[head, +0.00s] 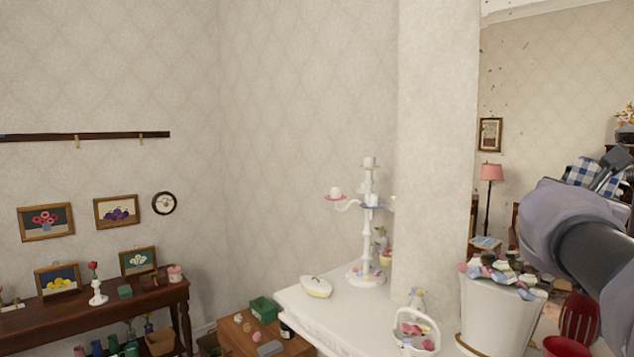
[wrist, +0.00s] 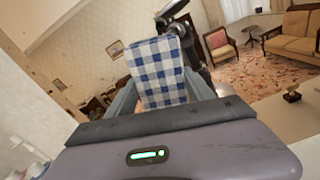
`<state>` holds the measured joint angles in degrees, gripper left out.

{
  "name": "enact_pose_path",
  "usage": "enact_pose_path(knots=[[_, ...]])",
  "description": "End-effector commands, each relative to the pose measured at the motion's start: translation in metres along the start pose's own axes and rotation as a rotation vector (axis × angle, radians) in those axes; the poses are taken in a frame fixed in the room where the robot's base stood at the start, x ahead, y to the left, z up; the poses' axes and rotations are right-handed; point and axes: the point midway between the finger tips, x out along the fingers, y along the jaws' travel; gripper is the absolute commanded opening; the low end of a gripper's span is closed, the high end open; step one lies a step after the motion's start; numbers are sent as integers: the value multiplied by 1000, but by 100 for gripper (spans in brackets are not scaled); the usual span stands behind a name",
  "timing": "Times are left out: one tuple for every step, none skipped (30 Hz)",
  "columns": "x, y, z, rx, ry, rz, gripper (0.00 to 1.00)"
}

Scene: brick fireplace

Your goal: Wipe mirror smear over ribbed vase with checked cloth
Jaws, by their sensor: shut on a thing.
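My gripper (head: 608,168) is at the right edge of the head view, shut on a blue-and-white checked cloth (head: 582,172). The cloth fills the space between the jaws in the wrist view (wrist: 158,72). The mirror (head: 550,75) takes up the right side of the head view and reflects a room; my gripper is in front of it. Dark specks (head: 490,86) dot its upper left part. I cannot tell a smear apart from these. A white pot of flowers (head: 500,315) stands below my gripper; I cannot make out ribs on it. I cannot tell whether the cloth touches the glass.
A pale wall column (head: 436,150) borders the mirror's left side.

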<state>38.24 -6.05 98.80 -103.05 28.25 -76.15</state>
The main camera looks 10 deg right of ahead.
Motion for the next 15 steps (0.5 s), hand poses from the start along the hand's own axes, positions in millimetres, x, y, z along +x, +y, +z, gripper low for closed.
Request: enact_pose_path(knots=[[0,7,-2,0,2,2,29],[0,10,-3,0,2,2,29],[0,13,-4,0,2,2,29],[0,15,-4,1,1,1,29],[0,17,-4,1,1,1,29],[0,19,-5,1,0,1,29],[0,19,-5,1,0,1,29],[0,20,-5,0,0,1,29],[0,23,-6,0,0,1,29],[0,25,-6,0,1,1,29],[0,29,-8,-1,1,2,29],[1,35,-9,-2,2,3,29],[0,38,-10,-1,1,2,29],[0,42,-11,-1,1,3,29],[0,46,-12,0,1,2,29]])
